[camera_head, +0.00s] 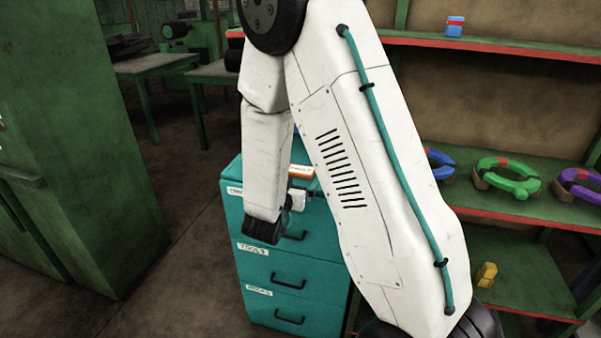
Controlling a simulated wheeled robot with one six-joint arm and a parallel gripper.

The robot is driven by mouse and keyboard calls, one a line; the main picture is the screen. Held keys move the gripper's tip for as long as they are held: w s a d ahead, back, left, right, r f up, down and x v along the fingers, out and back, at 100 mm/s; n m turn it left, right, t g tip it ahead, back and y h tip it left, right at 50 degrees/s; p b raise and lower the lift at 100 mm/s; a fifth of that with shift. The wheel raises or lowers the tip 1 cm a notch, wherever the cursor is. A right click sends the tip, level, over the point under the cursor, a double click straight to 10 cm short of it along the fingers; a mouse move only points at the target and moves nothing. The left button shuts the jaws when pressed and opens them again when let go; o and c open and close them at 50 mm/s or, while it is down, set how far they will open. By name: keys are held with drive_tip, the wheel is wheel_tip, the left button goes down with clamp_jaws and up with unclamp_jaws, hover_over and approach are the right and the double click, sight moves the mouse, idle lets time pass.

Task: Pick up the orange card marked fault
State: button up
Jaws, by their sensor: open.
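An orange, flat-looking item with a white edge (301,171) lies on top of the teal drawer cabinet (300,255), near its back. It may be the orange card, but it is too small for me to read any mark. My gripper (290,203) is at the lower end of my white arm, in front of the cabinet's upper part, below and slightly left of the orange item in the picture. Its fingers are mostly hidden by my wrist, and I see nothing held. It is open. My arm hides the right part of the cabinet top.
The cabinet has labelled drawers with black handles. On the right, green shelves (510,212) with red edges hold blue, green (510,178) and purple rings, a yellow piece (486,274) and a small blue-and-red box (454,26). A green locker (85,150) stands left. Open floor lies between.

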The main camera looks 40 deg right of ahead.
sight(299, 173)
drive_tip(key=x, duration=0.7)
drive_tip(key=shift+w+a+f, duration=0.1)
drive_tip(key=shift+w+f, duration=0.1)
drive_tip(key=shift+f, duration=0.05)
drive_tip(key=c, duration=1)
